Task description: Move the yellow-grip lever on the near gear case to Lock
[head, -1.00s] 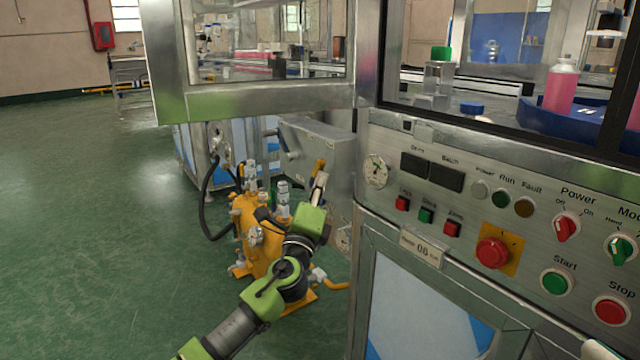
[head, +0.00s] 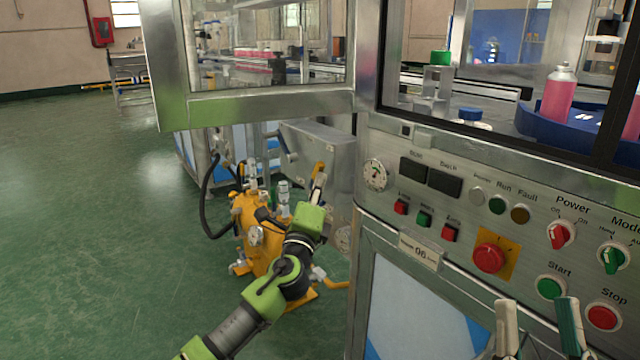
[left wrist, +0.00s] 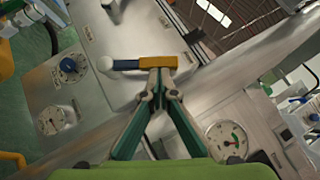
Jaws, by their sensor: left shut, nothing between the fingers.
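The lever's yellow grip (head: 318,168) shows on the side of the grey metal gear case (head: 326,142), behind the open guard. In the left wrist view the yellow grip (left wrist: 157,62) lies almost level across the picture, with a blue section and a pale knob at its left. My left gripper (head: 319,182) is shut and empty, its fingertips right at the grip; it also shows in the left wrist view (left wrist: 158,76). I cannot tell whether they touch. No Lock marking is readable. My right gripper (head: 538,305) is open and empty before the control panel.
A panel with a red emergency button (head: 489,257), knobs and push buttons stands at the right. A metal-framed guard door (head: 250,108) hangs above the gear case. A yellow pump unit (head: 256,240) stands below it. Green floor (head: 90,220) is free at the left.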

